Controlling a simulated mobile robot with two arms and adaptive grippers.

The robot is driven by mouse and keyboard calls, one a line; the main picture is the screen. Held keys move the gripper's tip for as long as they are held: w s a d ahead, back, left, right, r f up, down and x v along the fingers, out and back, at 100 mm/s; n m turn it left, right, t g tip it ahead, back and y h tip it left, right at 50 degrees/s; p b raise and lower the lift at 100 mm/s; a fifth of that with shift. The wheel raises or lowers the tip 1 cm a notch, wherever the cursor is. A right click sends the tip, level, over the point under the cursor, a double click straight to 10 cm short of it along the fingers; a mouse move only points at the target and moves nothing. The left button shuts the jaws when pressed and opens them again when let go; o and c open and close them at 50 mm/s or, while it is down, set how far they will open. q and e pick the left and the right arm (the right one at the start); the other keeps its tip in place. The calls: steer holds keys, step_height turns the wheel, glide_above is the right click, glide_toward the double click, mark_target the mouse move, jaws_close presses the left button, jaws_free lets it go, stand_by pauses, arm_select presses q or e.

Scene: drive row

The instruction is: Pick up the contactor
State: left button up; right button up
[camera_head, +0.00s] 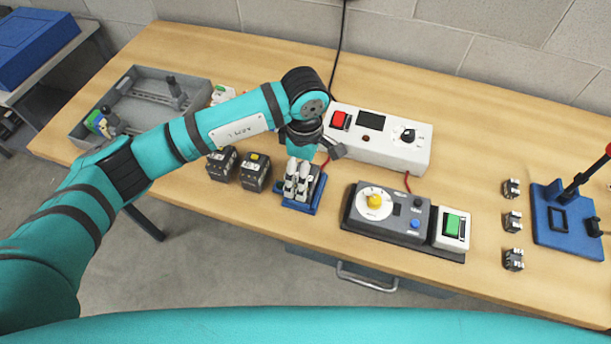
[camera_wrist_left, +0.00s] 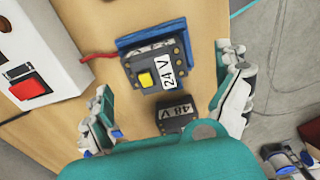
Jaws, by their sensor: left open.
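A dark contactor labelled 24 V (camera_wrist_left: 172,72) with a yellow button sits on a blue holder (camera_wrist_left: 152,36); the blue holder (camera_head: 299,208) also shows in the head view, partly covered by my gripper. A second contactor, labelled 48 V (camera_wrist_left: 175,113), is partly hidden by my gripper body in the wrist view. In the head view two dark contactors (camera_head: 221,163) (camera_head: 255,173) stand left of the holder. My left gripper (camera_head: 297,190) is open and empty above the blue holder; its spread fingers (camera_wrist_left: 172,110) lie on either side of the contactors in the wrist view. My right gripper is not in view.
A white box with a red button (camera_head: 373,139) stands behind the holder, with red wires. A grey dial unit (camera_head: 393,217) is to its right. A grey tray (camera_head: 85,127) is at the left. Several small parts (camera_head: 512,221) and a blue press (camera_head: 548,240) are at the right.

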arm_select(q)
steer(key=shift+f, duration=0.25)
steer(key=f, duration=0.1)
steer(key=f+p, duration=0.2)
steer(key=shift+w+d+f, duration=0.1)
steer(key=shift+w+f, duration=0.15)
steer(key=shift+f, duration=0.65)
steer(key=shift+w, duration=0.1)
steer(key=c, duration=1.5)
